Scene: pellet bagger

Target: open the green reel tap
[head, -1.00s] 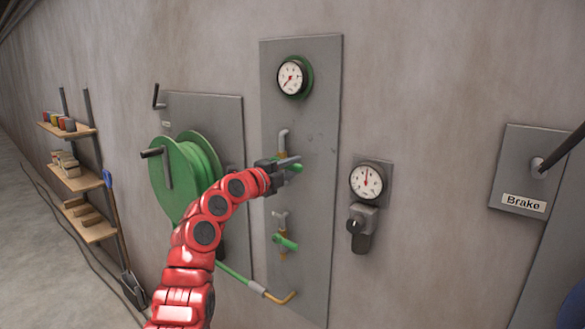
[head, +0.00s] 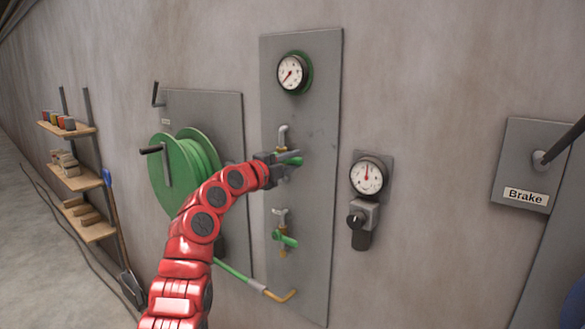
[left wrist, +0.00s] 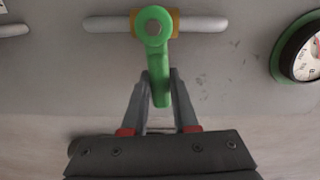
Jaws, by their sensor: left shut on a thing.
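Two taps with green levers sit on a tall grey panel (head: 310,110). The upper green tap lever (head: 294,161) is at my left gripper (head: 285,165). In the left wrist view this green lever (left wrist: 155,55) hangs from its brass-coloured body, slightly tilted, with its lower end between the fingers of my left gripper (left wrist: 160,88). The gripper is shut on the lever. The lower green tap (head: 285,238) is untouched below it. A green hose reel (head: 180,170) is mounted left of the panel, partly hidden by my red left arm. My right gripper is not in view.
A green-rimmed gauge (head: 294,73) is above the taps. Another gauge (head: 367,176) with a black knob is right of the panel. A hose (head: 233,272) runs to a brass elbow low on the panel. A brake plate (head: 530,165) with a lever is far right; shelves (head: 85,180) are left.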

